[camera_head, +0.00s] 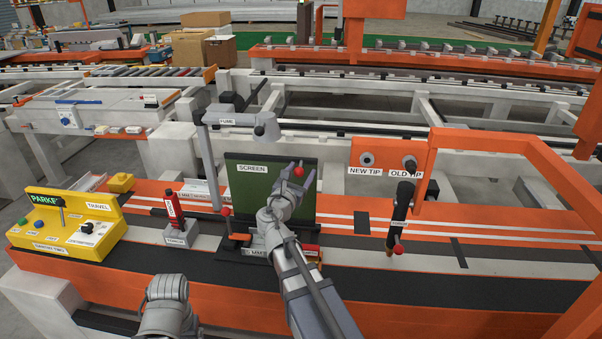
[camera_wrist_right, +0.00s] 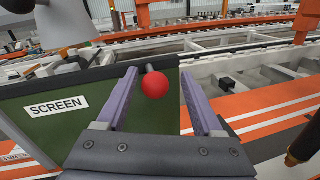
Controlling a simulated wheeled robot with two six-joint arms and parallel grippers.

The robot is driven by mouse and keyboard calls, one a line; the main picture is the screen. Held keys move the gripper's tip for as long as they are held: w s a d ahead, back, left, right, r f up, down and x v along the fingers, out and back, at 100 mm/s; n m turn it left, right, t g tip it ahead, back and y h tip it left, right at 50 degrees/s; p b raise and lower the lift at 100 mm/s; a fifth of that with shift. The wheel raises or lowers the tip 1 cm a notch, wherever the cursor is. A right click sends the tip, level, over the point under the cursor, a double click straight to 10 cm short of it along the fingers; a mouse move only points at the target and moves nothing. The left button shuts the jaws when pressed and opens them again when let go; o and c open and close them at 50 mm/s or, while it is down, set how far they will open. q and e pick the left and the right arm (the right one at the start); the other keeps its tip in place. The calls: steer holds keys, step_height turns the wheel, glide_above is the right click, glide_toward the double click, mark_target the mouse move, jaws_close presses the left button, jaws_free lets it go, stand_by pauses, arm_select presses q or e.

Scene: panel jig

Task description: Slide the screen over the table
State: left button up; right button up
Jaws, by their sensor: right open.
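The screen (camera_head: 240,196) is an upright dark green panel labelled SCREEN, standing at the middle of the orange-edged bench. In the right wrist view the screen (camera_wrist_right: 45,125) fills the left side. Its red ball knob (camera_head: 299,172) sticks out near the upper right; it also shows in the wrist view (camera_wrist_right: 155,84). My right gripper (camera_head: 298,180) is open in front of the screen. In the wrist view its fingers (camera_wrist_right: 158,76) stand on either side of the knob, with gaps. My right forearm hides part of the screen's lower edge. No left gripper fingers show.
A grey lamp-like arm labelled FUME (camera_head: 265,130) hangs over the screen. A red torch (camera_head: 173,210) stands left, beyond it a yellow control box (camera_head: 75,225). A black fixture sits below the screen.

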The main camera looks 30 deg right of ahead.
steer(key=v, duration=0.7)
steer(key=shift+s+a, duration=0.3)
steer(key=s+a+f+m+g+y, duration=0.2)
steer(key=s+a+f+m+g, duration=0.15)
steer(key=f+m, duration=0.3)
steer(key=s+a+f+m+g+y, duration=0.3)
steer(key=a+f+m, duration=0.1)
steer(key=f+m, duration=0.25)
steer(key=s+a+f+m+g+y, duration=0.3)
steer(key=s+a, duration=0.3)
steer(key=a, duration=0.2)
steer(key=s+a+f+m+g+y, duration=0.3)
steer(key=s+a+f+m, duration=0.2)
steer(key=s+a, duration=0.2)
steer(key=shift+a+y+p, duration=0.3)
steer(key=shift+a+p, duration=0.15)
steer(key=shift+a, duration=0.7)
steer(key=shift+g, duration=0.25)
